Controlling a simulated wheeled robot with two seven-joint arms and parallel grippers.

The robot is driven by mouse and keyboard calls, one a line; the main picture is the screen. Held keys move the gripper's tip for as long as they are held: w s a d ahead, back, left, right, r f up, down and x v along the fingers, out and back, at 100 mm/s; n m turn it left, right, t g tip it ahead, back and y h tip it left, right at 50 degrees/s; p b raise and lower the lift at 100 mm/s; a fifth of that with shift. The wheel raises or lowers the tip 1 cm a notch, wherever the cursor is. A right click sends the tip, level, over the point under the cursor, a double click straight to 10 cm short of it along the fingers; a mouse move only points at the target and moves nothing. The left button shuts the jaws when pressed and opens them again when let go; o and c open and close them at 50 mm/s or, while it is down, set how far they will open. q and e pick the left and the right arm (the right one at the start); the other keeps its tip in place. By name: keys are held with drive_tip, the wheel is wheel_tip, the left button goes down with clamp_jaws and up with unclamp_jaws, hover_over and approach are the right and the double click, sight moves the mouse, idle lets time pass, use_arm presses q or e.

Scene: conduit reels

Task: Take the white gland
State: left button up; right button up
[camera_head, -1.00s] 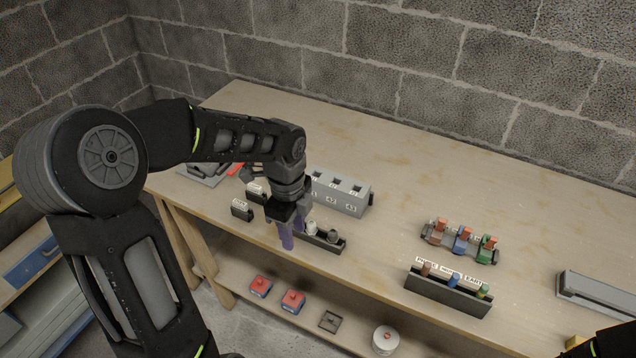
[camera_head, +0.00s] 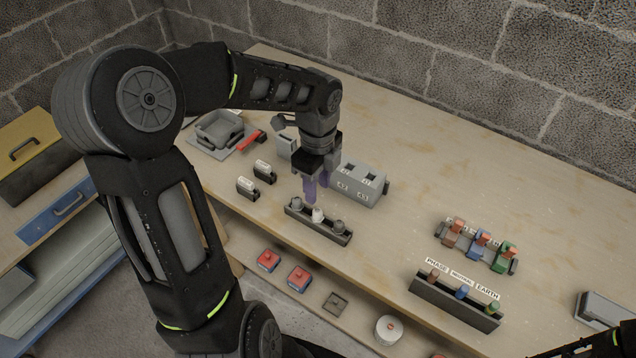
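The white gland (camera_head: 317,215) stands upright in the middle of a dark narrow rack (camera_head: 330,237) near the table's front edge. A grey gland (camera_head: 296,203) stands to its left and another grey gland (camera_head: 339,227) to its right. My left gripper (camera_head: 318,187) points down just above and behind the rack, close to the white gland. Its two purple fingers are apart, with nothing seen between them. Of my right arm only a dark part shows in the bottom right corner; its fingers are out of sight.
A grey box with square openings (camera_head: 362,188) stands right behind the gripper. Two small labelled dark blocks (camera_head: 247,189) are to the left. A rack with coloured pieces (camera_head: 455,302) and a coloured clamp row (camera_head: 476,246) stand right. The table's middle is clear.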

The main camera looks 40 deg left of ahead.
sight(317, 210)
use_arm(q)
wheel_tip(317, 210, down, 6)
drive_tip(key=b, duration=0.5)
drive_tip(key=shift+s, duration=0.1)
drive_tip(key=shift+f+b, duration=0.7)
drive_tip(key=shift+f, duration=0.6)
drive_tip(key=shift+c, duration=0.2)
clamp_jaws()
drive_tip(key=shift+r+p, duration=1)
drive_tip(key=shift+r, duration=0.05)
drive_tip(key=shift+r+p, duration=1)
drive_tip(key=shift+r, duration=0.1)
